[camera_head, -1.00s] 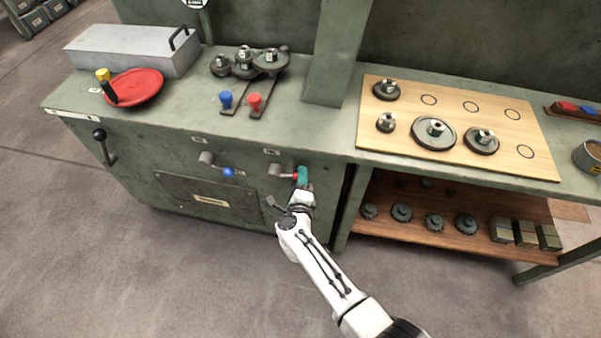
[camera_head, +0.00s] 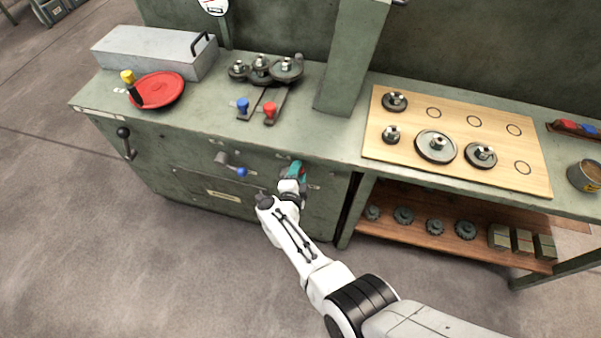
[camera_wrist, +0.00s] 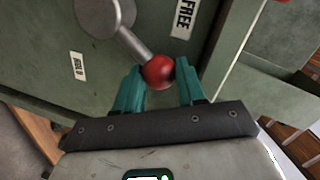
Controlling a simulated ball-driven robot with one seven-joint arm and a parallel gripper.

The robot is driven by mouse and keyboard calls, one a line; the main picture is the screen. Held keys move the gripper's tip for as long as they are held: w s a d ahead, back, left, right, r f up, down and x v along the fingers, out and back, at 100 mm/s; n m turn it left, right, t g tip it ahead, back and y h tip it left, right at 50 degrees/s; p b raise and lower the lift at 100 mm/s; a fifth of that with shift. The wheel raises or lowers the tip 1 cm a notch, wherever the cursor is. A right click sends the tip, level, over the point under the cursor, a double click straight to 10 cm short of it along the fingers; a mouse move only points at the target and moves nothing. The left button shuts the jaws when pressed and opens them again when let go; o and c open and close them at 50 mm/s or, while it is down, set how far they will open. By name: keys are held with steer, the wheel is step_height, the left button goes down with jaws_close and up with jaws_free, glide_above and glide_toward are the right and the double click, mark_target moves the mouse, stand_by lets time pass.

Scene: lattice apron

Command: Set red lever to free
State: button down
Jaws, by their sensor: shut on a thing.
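The red lever (camera_wrist: 158,72) shows in the wrist view as a red ball on a short metal arm, with its round grey hub (camera_wrist: 104,14) at the upper left. The ball sits between the teal fingers of my gripper (camera_wrist: 160,70), which is shut on it. The lever arm slants down and right from the hub, between the FREE label (camera_wrist: 185,16) at the upper right and another label (camera_wrist: 79,66), hard to read, at the left. In the head view my gripper (camera_head: 296,171) is at the cabinet front and hides the red lever.
The blue-ball lever (camera_head: 241,172) is just left of my gripper. A black-knob lever (camera_head: 125,134) is farther left. Blue (camera_head: 242,106) and red (camera_head: 269,112) handles stand on the bench top above. A lower shelf (camera_head: 420,228) with gears is to the right.

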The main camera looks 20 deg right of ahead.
steer(key=shift+w+a, duration=0.1)
steer(key=shift+a, duration=0.05)
steer(key=c, duration=0.7)
jaws_free()
